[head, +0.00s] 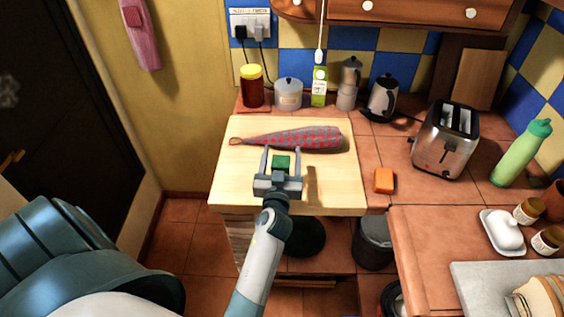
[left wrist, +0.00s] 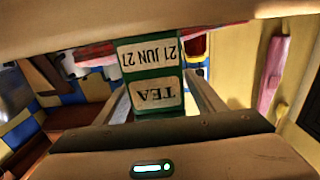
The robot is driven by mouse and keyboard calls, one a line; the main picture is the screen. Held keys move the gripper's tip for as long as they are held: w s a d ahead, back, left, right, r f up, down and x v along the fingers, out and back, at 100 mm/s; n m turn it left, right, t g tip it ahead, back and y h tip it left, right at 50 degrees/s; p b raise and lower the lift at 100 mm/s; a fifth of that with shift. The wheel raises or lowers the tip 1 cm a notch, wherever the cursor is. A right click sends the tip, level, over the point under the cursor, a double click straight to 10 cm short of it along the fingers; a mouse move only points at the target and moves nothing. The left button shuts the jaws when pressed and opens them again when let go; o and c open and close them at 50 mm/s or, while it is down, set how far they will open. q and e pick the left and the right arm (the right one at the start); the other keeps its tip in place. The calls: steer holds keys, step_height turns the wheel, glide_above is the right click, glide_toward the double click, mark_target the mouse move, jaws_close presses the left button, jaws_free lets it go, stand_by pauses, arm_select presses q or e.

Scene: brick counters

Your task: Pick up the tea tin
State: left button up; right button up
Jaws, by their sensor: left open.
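The tea tin is a small green box; its top (head: 282,162) shows in the head view on the pale wooden board (head: 232,191). In the left wrist view, which is upside down, the tin (left wrist: 155,68) shows white labels reading "TEA" and "21 JUN 27". My left gripper (head: 282,152) is open, with one finger on each side of the tin. I cannot tell whether either finger touches it. The lower part of the tin is hidden by the gripper in the head view. My right gripper is not in view.
A red patterned tapered object (head: 300,137) lies just behind the tin on the board. An orange block (head: 384,180) is right of the board. A jar (head: 252,87), canister (head: 288,95), kettle (head: 384,98) and toaster (head: 445,140) stand farther back. The board's left side is clear.

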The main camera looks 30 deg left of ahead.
arm_select(q)
steer(key=shift+w+a, duration=0.1)
steer(key=shift+w, duration=0.15)
steer(key=shift+r, duration=0.1)
steer(key=shift+s, duration=0.15)
steer(key=c, duration=0.9)
steer(key=shift+c, duration=1.4)
steer(key=shift+r, duration=0.55)
step_height(320, 180, up, 9)
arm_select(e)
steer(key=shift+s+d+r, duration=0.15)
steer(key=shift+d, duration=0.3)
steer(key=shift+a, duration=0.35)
